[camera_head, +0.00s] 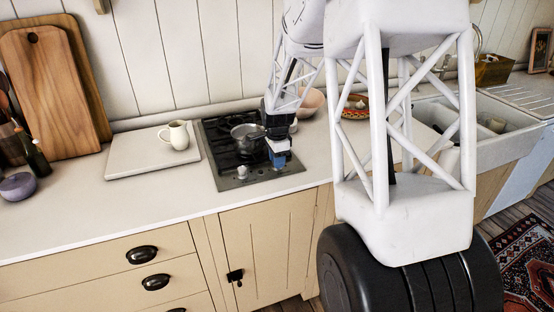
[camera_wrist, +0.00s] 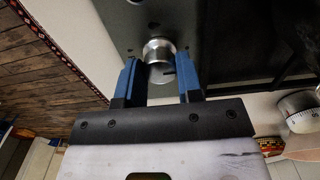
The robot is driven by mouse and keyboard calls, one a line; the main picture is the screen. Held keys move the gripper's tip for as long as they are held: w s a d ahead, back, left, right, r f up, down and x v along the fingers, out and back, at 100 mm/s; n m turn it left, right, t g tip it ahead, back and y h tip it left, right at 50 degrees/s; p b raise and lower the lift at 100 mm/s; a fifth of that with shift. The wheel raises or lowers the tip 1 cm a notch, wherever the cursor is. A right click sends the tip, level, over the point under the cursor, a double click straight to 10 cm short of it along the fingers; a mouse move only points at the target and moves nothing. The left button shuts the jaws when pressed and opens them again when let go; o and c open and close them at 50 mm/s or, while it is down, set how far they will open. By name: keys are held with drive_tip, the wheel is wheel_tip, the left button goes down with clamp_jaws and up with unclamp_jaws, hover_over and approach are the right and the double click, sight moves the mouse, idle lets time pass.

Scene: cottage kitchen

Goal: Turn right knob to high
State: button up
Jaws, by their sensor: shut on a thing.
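The cooktop (camera_head: 226,182) is a dark two-knob hob set in the white counter. Its left knob (camera_head: 242,172) is silver and stands clear at the front edge. My gripper (camera_head: 279,158) is at the right front of the cooktop, pointing down, and mostly hides the right knob there. In the wrist view, the silver right knob (camera_wrist: 158,50) sits between the blue fingers of my gripper (camera_wrist: 159,75), which is shut on it. The knob's pointer and setting cannot be made out.
A metal pot (camera_head: 246,137) stands on the cooktop behind my gripper. A cream jug (camera_head: 178,135) sits on a pale board (camera_head: 130,160) to the left. A pink bowl (camera_head: 311,102) and a patterned red dish (camera_head: 354,108) are behind right. The front counter is clear.

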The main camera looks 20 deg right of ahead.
drive_tip(key=c, duration=0.3)
drive_tip(key=shift+n, duration=0.4)
drive_tip(key=n, duration=0.3)
drive_tip(key=shift+n, duration=0.3)
drive_tip(key=n, duration=1.3)
drive_tip(key=shift+n, duration=0.4)
